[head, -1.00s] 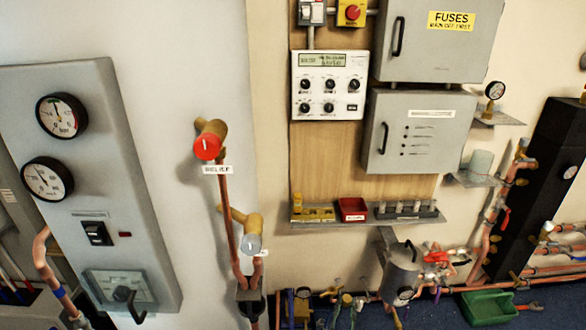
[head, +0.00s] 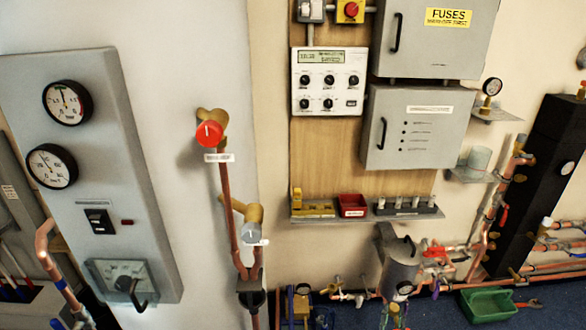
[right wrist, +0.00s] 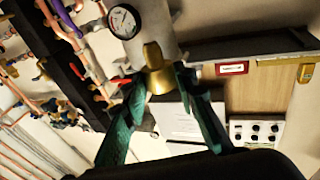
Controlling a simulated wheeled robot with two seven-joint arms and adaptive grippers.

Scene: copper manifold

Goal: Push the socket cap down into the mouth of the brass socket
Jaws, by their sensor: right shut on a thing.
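My right gripper (right wrist: 158,82) shows in the right wrist view as two green fingers. They are shut on a brass piece (right wrist: 154,66), with a narrow upper part and a wider lower part in the picture. It looks like the socket cap, but the fingers hide its sides. I cannot tell whether it touches a socket. The brass socket cannot be made out for certain in either view. In the head view I cannot clearly pick out the right gripper. My left gripper is not in view.
A grey cylinder (head: 401,264) with a gauge stands below the shelf; it also shows behind the brass piece in the right wrist view (right wrist: 160,22). Copper pipes and a black column (head: 535,185) are at right.

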